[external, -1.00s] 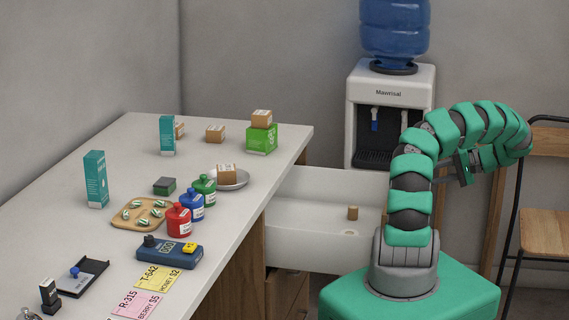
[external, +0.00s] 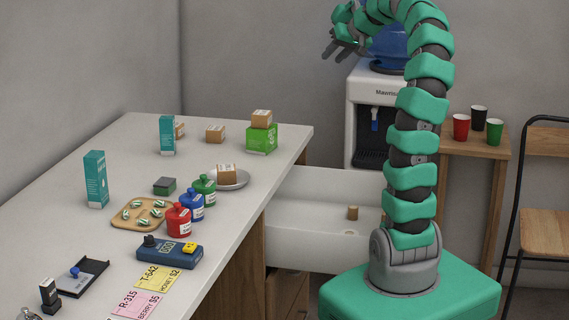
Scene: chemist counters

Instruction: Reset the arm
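My gripper (external: 342,42) is at the top of the external view, at the end of my raised green arm. The arm rises from my green base and curls over to the left in front of the water dispenser. The gripper is high above the counter and the drawer, apart from everything. Its dark fingers are small and seen at an angle, so I cannot tell whether they are open or shut. I see no object in it.
The white counter (external: 90,238) at left holds boxes, bottles and a wooden tray (external: 125,222). An open white drawer (external: 300,195) with a small brown piece juts out beside my base. A water dispenser (external: 352,110), a table with several cups (external: 461,127) and a chair (external: 545,225) stand behind.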

